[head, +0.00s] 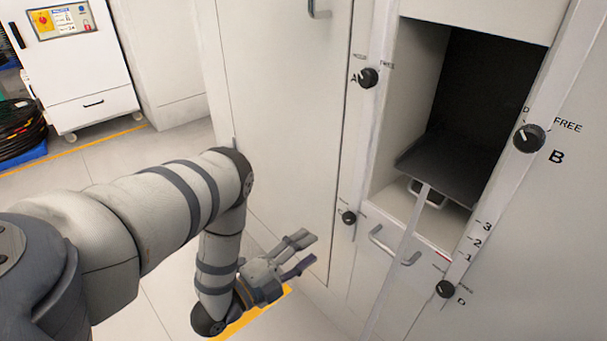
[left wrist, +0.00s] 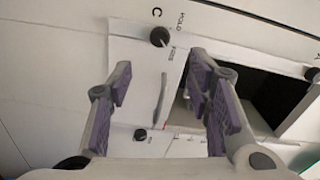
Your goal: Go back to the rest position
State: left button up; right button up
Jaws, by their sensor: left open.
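My left gripper (head: 301,254) is open and empty in the head view, low in front of the white cabinet (head: 280,120). Its two fingers point right, toward the cabinet front, with a gap between them. In the left wrist view the two fingers (left wrist: 160,108) stand wide apart with purple pads. Nothing is between the pads; the cabinet front shows behind them. My right gripper is in neither view.
The cabinet has an open bay with a dark tray (head: 440,165), black knobs (head: 529,138) marked B and FREE, and a drawer handle (head: 393,246). A white cart (head: 80,65) and coiled black cable (head: 20,128) stand at the back left. Floor between is clear.

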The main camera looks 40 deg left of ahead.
pick_arm(q)
jog(key=s+d+f+n+g+p, duration=0.4)
jog(key=s+d+f+n+g, duration=0.3)
jog(key=s+d+n+g, duration=0.55)
jog(key=s+a+r+n+g, duration=0.1)
jog(key=s+g, duration=0.3)
jog(key=s, duration=0.6)
jog(key=s+a+r+n+g+y, duration=0.1)
jog(key=s+r+n+g, duration=0.2)
jog(key=s, duration=0.8)
jog(key=shift+r+n+g+p, duration=0.35)
jog(key=shift+r+g+p, duration=0.05)
jog(key=shift+g, duration=0.15)
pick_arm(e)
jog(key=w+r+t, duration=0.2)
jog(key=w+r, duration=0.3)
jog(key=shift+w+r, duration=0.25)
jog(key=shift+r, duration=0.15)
pick_arm(q)
jog(key=shift+w+a, duration=0.1)
jog(key=shift+w, duration=0.05)
